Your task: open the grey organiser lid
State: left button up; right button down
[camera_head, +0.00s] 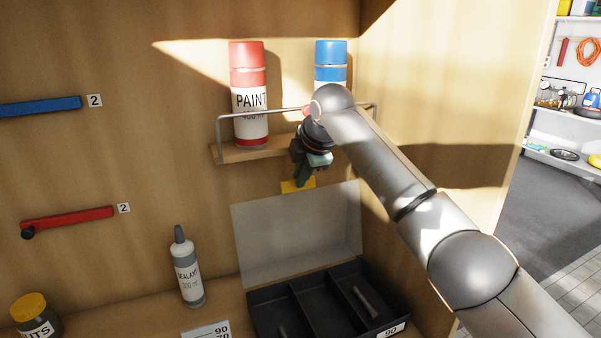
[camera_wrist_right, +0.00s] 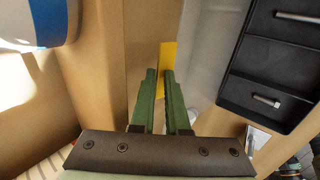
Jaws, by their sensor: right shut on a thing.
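The grey organiser (camera_head: 262,317) is a dark tray with several compartments on the bench. Its pale grey lid (camera_head: 297,235) stands raised, nearly upright at the tray's back edge. A yellow tab (camera_head: 297,186) sits at the middle of the lid's upper edge. My right gripper (camera_head: 302,181) reaches down from above and is shut on this tab. In the right wrist view the green fingers (camera_wrist_right: 159,73) are close together at the yellow tab (camera_wrist_right: 168,62), with the lid (camera_wrist_right: 205,55) to the right. My left gripper is not in view.
A wall shelf (camera_head: 262,151) with a rail holds a red paint can (camera_head: 248,85) and a blue can (camera_head: 331,52) close to my right arm. A sealant bottle (camera_head: 187,272) stands left of the organiser. A side panel (camera_head: 450,90) rises at right.

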jog(key=shift+f, duration=0.55)
jog(key=c, duration=1.1)
grip_release()
jog(key=shift+w+a, duration=0.1)
jog(key=shift+o, duration=0.4)
jog(key=shift+r, duration=0.2)
